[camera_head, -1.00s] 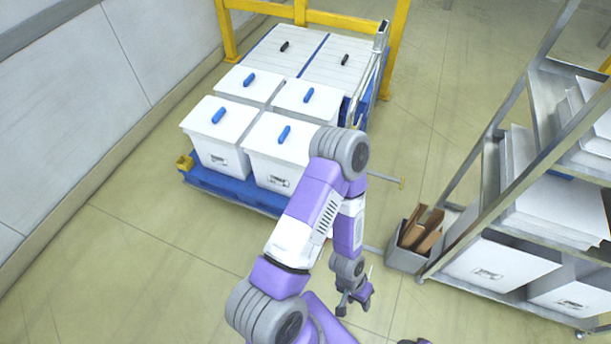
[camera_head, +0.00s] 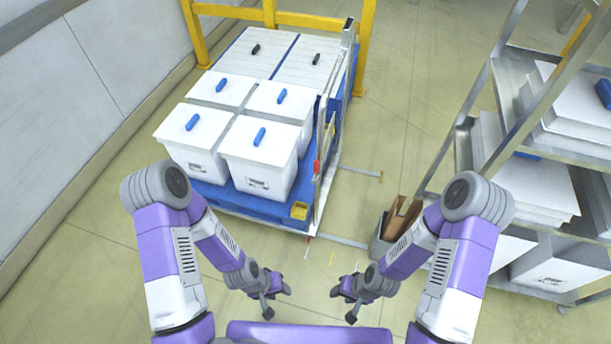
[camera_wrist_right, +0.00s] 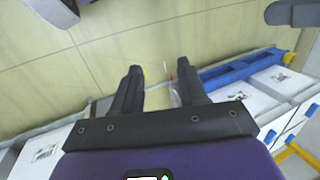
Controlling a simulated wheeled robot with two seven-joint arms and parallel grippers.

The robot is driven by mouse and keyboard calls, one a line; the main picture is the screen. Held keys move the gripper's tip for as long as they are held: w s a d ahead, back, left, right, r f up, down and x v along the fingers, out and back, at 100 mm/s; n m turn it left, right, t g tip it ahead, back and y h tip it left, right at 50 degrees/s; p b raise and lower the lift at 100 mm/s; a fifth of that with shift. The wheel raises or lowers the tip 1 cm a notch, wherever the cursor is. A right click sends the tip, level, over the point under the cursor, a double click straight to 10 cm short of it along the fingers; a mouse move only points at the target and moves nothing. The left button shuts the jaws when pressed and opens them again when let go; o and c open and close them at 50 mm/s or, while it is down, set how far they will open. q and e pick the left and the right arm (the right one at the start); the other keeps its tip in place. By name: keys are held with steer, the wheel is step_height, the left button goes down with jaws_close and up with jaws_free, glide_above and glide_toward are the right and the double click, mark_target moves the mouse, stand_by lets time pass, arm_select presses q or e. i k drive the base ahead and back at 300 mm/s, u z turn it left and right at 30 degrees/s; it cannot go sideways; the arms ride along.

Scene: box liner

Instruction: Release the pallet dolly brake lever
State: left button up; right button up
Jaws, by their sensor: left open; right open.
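The blue pallet dolly (camera_head: 222,199) stands ahead of me, loaded with white boxes. A thin red-tipped piece (camera_head: 308,240) sticks out at its near right corner, and a red part (camera_head: 316,167) shows on its side rail. I cannot tell which is the brake lever. My left gripper (camera_head: 277,300) is open and empty over the floor in front of the dolly. My right gripper (camera_head: 343,303) is open and empty to its right, apart from the dolly. In the right wrist view, a small red tip (camera_wrist_right: 172,77) shows beyond the gap between the open fingers (camera_wrist_right: 159,66).
A metal shelf rack (camera_head: 478,110) with white boxes stands on the right. A grey bin (camera_head: 380,246) with brown cardboard sits beside it. A yellow frame (camera_head: 270,14) stands behind the dolly, and a wall (camera_head: 90,80) runs along the left.

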mark_target(316, 179)
steer(key=k, duration=0.65)
steer(key=u, duration=0.65)
steer(key=i, duration=1.5)
steer(key=z, duration=0.05)
